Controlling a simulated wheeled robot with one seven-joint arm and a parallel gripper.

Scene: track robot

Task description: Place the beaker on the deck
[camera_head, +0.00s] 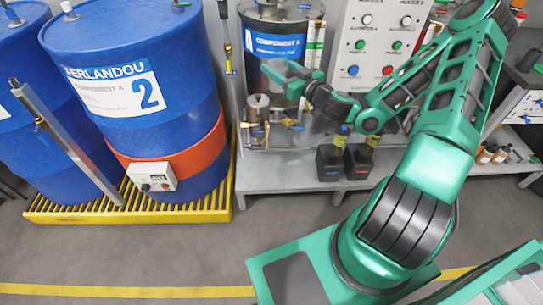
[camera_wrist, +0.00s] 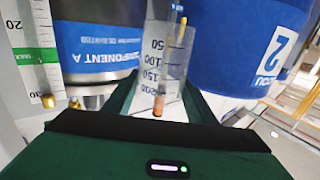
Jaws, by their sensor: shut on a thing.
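The beaker (camera_wrist: 165,65) is a clear vessel with dark volume marks, seen in the wrist view between the two green fingers of my gripper (camera_wrist: 160,100). My gripper is shut on it. In the head view my gripper (camera_head: 283,75) is raised in front of the blue-banded Component A tank, above the grey bench; I cannot make out the beaker clearly there. A flat green deck with a dark panel (camera_head: 295,280) shows at the bottom, beside the base of my arm. I cannot tell for sure that this is the deck of the task.
Large blue drums (camera_head: 140,80) stand on a yellow grate (camera_head: 130,213) at the left. The grey bench (camera_head: 265,178) bears valves, pipework and two small black containers (camera_head: 330,162). A control panel (camera_head: 378,50) stands behind my arm. The floor between bench and deck is clear.

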